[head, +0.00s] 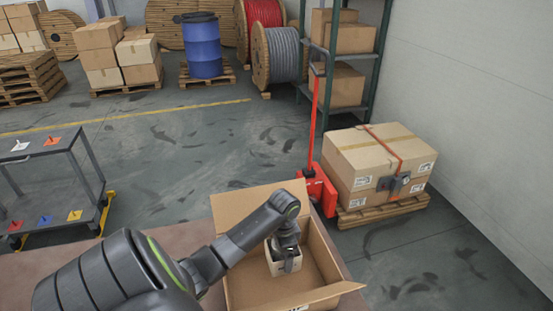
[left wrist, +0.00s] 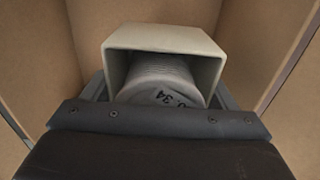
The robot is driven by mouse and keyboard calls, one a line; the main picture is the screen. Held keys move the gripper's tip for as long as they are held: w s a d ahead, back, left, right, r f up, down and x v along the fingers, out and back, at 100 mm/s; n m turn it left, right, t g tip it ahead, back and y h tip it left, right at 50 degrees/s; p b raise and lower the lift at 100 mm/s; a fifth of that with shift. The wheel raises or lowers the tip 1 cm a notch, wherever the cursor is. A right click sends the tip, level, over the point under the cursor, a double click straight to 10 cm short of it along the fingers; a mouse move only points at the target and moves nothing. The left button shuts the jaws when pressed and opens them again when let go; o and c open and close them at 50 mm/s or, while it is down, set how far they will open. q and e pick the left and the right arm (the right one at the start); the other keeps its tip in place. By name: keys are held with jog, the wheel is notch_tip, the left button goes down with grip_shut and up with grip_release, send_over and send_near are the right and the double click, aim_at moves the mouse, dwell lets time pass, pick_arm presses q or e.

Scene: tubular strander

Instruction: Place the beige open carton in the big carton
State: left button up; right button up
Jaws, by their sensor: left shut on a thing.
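The big carton (head: 328,258) stands open on the brown bench top, with its flaps folded outward. My left gripper (head: 286,256) reaches down into it and is shut on the beige open carton (head: 272,266). In the left wrist view the beige open carton (left wrist: 165,38) sits between the fingers, its open side facing the camera. A grey ribbed spool or cylinder (left wrist: 160,92) with the marking "0.34" lies inside it. Brown cardboard walls surround it there. I cannot tell whether its underside touches the big carton's floor. My right gripper is not in view.
The brown bench top (head: 185,235) shows to the left of the big carton. A grey cart (head: 50,160) with small coloured items stands at the left. A red pallet jack (head: 317,185) and a strapped box stack (head: 375,155) stand beyond the bench.

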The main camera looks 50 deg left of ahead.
pick_arm(q)
notch_tip(320, 180, down, 3)
jog(key=shift+w+d+r, duration=0.1)
jog(key=shift+r, duration=0.05)
notch_tip(320, 180, down, 4)
jog(key=shift+r+p, duration=0.2)
jog(key=shift+p, duration=0.1)
jog(key=shift+f, duration=0.15)
jog(key=o, duration=0.9)
